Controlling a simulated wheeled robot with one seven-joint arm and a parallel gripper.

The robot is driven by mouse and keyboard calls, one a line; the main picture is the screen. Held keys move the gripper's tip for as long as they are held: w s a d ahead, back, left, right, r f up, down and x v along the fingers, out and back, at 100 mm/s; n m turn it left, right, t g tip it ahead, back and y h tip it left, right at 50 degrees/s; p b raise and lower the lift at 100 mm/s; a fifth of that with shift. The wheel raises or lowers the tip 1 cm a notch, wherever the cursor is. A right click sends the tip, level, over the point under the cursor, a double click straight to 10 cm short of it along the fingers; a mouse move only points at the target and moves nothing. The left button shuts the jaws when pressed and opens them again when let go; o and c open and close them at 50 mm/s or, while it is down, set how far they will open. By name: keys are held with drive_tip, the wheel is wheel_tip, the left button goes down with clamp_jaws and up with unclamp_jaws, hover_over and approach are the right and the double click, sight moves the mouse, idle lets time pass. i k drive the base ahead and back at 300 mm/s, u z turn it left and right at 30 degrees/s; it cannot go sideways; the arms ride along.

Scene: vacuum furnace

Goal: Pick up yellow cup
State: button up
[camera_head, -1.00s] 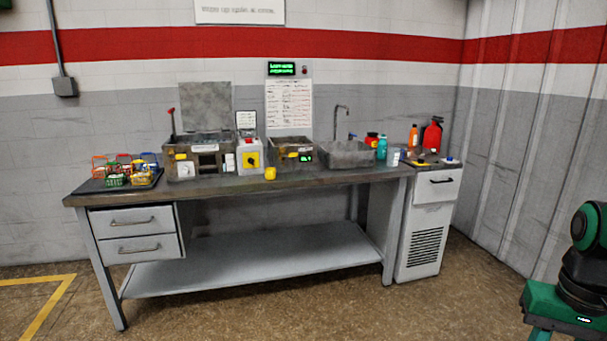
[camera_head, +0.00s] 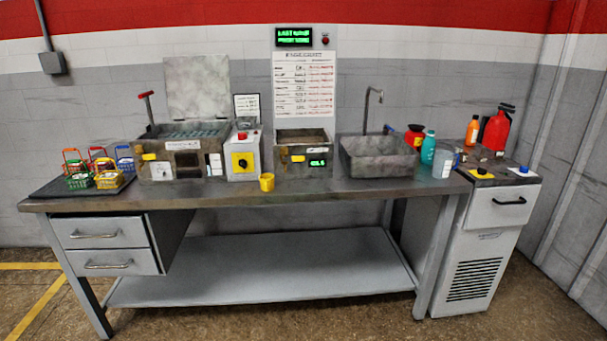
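The yellow cup (camera_head: 267,182) stands upright near the front edge of the workbench (camera_head: 330,190), a little left of the middle. It is small, with a handle that seems to show on its right side. Nothing covers it from this side. My gripper is not in view, and no part of my arm shows now.
A sink (camera_head: 377,157) is to the right. Small coloured baskets (camera_head: 108,178) stand on a dark mat at left. The floor in front is clear.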

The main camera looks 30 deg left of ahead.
sight(267, 180)
drive_tip(key=u, duration=0.5)
drive_tip(key=i, duration=1.15)
drive_tip(key=u, duration=0.7)
